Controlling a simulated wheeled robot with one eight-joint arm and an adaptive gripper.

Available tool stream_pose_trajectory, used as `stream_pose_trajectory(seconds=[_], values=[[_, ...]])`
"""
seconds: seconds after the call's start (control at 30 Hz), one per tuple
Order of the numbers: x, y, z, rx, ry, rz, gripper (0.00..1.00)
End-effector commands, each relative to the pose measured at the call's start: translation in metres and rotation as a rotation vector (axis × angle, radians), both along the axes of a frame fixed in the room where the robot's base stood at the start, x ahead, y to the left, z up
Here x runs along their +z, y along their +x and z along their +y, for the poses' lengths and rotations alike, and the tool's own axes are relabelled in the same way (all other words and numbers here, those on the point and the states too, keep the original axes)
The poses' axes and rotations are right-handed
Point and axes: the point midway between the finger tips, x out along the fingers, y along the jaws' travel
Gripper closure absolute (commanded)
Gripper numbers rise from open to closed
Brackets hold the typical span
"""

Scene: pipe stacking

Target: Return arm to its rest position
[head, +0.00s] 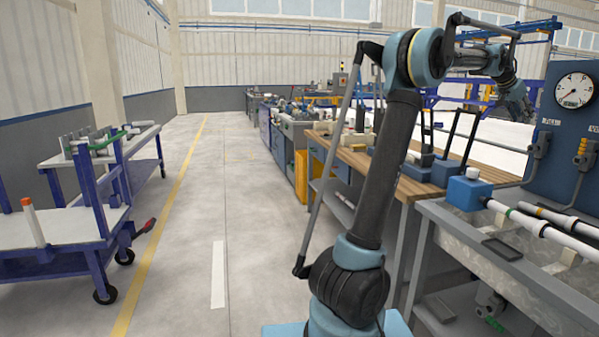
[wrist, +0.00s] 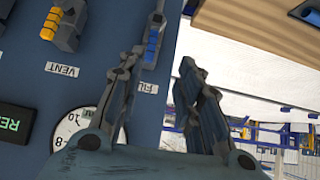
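My arm is raised in the head view, bent at a high elbow. Its far end reaches right, with my gripper (head: 516,100) hanging small near the blue gauge panel (head: 560,150). In the wrist view my gripper (wrist: 158,66) has its two dark fingers apart, with no object between them. The blue panel (wrist: 100,28) with VENT and FILL labels lies behind the fingers. A white pipe (head: 550,234) with a green band runs from a blue block (head: 468,190) over the grey metal basin at right. A second pipe (head: 568,219) lies beside it.
A wooden-topped bench (head: 385,170) stands behind my arm, carrying black-handled blue fixtures (head: 445,172). At left are a blue-framed cart (head: 60,245) with an upright orange-capped white pipe (head: 32,222), and a rack with a green-banded pipe (head: 110,140). The floor aisle (head: 195,220) between is clear.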

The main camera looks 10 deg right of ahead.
Motion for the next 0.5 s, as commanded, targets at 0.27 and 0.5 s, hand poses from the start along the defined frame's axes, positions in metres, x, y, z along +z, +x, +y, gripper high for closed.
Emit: stream_pose_trajectory(seconds=[0.27, 0.5], values=[[-0.009, 0.047, 0.117, 0.145, 0.059, 0.034, 0.68], [-0.028, 0.07, 0.244, 0.306, 0.122, 0.08, 0.68]])
